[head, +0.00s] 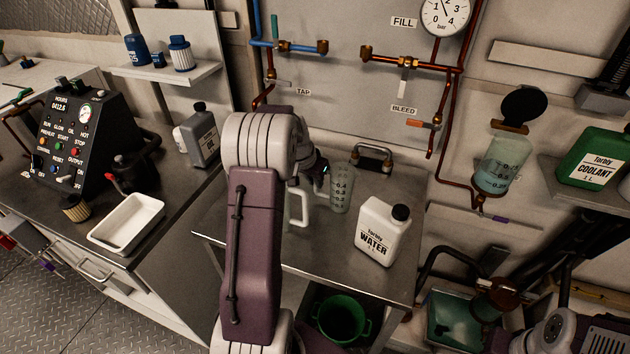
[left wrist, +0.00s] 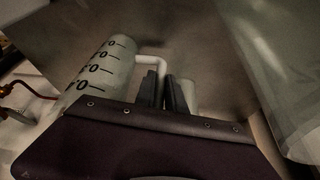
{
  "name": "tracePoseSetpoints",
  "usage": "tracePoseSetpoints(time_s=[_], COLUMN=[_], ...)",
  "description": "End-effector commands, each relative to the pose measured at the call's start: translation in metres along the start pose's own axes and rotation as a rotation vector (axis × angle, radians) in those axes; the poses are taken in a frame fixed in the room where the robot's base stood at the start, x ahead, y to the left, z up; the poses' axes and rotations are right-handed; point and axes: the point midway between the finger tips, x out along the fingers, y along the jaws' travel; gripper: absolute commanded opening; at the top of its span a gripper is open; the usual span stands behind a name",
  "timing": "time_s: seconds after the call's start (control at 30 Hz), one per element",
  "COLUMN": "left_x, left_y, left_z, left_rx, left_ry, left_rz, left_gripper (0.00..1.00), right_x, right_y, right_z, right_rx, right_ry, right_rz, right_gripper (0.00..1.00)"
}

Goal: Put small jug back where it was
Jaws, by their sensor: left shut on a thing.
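The small jug (head: 341,188) is a pale translucent cup with dark level marks, over the steel bench in front of the back wall. In the left wrist view the marked jug (left wrist: 100,68) is at the left, with a pale handle (left wrist: 151,62) reaching to the fingers. My left gripper (left wrist: 164,88) is shut on this handle. In the head view my left arm largely hides the gripper (head: 322,178). A white handle shape (head: 299,206) shows left of the jug; I cannot tell what it belongs to. Whether the jug touches the bench is unclear.
A white water bottle (head: 382,231) stands right of the jug on the steel bench (head: 345,272). A metal bracket (head: 373,157) is behind. A grey bottle (head: 201,136), white tray (head: 127,222) and control box (head: 72,140) are on the left counter. A green bucket (head: 342,318) is below.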

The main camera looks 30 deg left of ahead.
Motion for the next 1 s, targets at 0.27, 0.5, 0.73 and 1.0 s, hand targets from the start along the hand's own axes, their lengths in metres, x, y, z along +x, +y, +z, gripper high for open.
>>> tracePoseSetpoints(time_s=[0.27, 0.5, 0.73, 1.0], left_x=[0.003, 0.002, -0.012, -0.082], left_y=[0.000, 0.000, 0.000, 0.000], left_z=[0.001, 0.001, -0.002, -0.002], left_rx=[0.000, 0.000, 0.000, -0.001], left_ry=[0.000, 0.000, 0.002, 0.004], left_rz=[0.000, 0.000, -0.001, -0.002], left_gripper=[0.23, 0.36, 0.36, 0.36], right_x=[0.003, 0.002, -0.002, -0.008], right_y=[0.000, 0.000, 0.000, 0.000], right_z=[0.000, 0.000, 0.000, -0.001], right_rx=[0.000, 0.000, 0.000, 0.000], right_ry=[0.000, 0.000, 0.000, 0.000], right_rz=[0.000, 0.000, 0.000, 0.000], right_gripper=[0.32, 0.32, 0.32, 0.32])
